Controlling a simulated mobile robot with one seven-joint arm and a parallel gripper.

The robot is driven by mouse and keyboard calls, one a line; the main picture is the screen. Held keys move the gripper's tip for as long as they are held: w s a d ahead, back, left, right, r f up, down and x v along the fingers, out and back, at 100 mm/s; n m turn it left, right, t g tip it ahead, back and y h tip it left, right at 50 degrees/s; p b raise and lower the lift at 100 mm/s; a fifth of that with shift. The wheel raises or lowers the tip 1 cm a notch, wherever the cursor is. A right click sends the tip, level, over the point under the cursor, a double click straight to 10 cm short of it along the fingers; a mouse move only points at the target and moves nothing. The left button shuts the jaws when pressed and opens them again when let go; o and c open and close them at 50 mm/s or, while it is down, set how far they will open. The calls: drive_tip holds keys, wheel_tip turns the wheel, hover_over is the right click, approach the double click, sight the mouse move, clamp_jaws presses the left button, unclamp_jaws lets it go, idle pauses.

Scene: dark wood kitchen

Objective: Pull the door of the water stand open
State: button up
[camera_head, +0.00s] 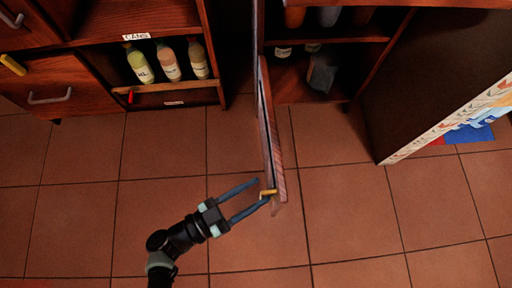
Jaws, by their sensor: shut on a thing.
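The water stand (328,38) is a dark wood cabinet at the upper right, with bottles and containers on its shelves. Its door (272,140) stands swung out toward me and shows nearly edge-on. A small yellow handle (269,192) is near the door's free end. My gripper (262,190) is at that end, coming from the lower left, with its two blue fingers around the handle. The exact contact between fingers and handle is too small to see.
A wooden shelf unit with several bottles (168,62) and drawers (50,92) stands at the upper left. A dark panel (430,75) with a patterned edge stands at the right. The tiled floor (350,225) is clear around the door.

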drive_tip(key=shift+o, duration=1.1)
drive_tip(key=shift+w+a+r, duration=0.1)
drive_tip(key=shift+w, duration=0.15)
drive_tip(key=shift+s, duration=0.25)
drive_tip(key=v, duration=1.3)
drive_tip(key=shift+p, duration=0.3)
